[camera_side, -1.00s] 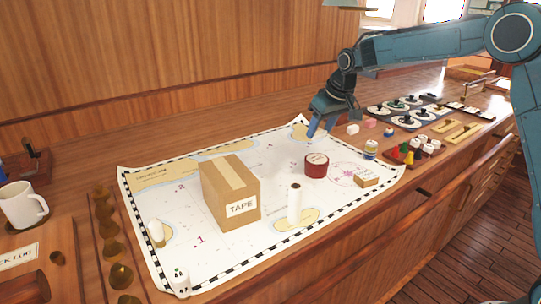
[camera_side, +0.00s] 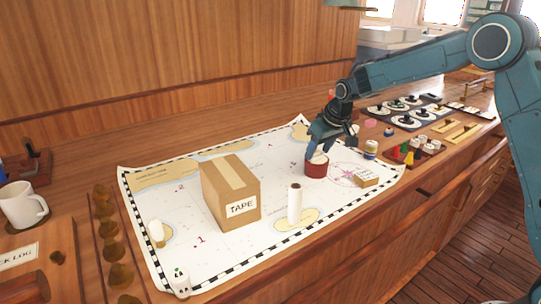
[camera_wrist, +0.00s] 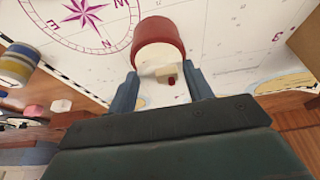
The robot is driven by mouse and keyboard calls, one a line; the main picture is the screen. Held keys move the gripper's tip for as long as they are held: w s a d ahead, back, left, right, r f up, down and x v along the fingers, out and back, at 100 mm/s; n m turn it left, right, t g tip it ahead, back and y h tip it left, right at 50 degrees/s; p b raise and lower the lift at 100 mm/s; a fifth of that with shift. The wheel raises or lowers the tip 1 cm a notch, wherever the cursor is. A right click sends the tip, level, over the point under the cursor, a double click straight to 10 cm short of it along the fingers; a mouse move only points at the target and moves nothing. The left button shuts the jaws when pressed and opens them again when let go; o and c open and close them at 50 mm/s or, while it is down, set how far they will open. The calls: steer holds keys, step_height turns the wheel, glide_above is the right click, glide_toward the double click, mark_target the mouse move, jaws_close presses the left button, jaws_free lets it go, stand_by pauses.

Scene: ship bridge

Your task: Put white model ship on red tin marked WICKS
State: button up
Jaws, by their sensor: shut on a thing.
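My gripper (camera_side: 319,149) is right over the red tin (camera_side: 316,170). In the wrist view, a small white thing with a dark red part, which looks like the white model ship (camera_wrist: 163,72), is between the two fingers of my gripper (camera_wrist: 163,82). It is at or just above the pale top of the red tin (camera_wrist: 160,32); I cannot tell whether they touch. In the side view the fingers mostly hide the ship. The tin stands upright on the chart, and its marking is not readable now.
A cardboard box marked TAPE (camera_side: 230,195) and an upright white roll (camera_side: 295,204) stand on the chart left of the tin. A striped round container (camera_side: 371,149) and a small labelled box (camera_side: 365,179) are to its right. Several small game pieces lie beyond.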

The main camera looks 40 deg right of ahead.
steer(key=shift+f, duration=0.15)
steer(key=o, duration=1)
steer(key=shift+c, duration=0.2)
steer(key=shift+r, duration=0.2)
steer(key=v, duration=1.2)
steer(key=shift+s, duration=0.1)
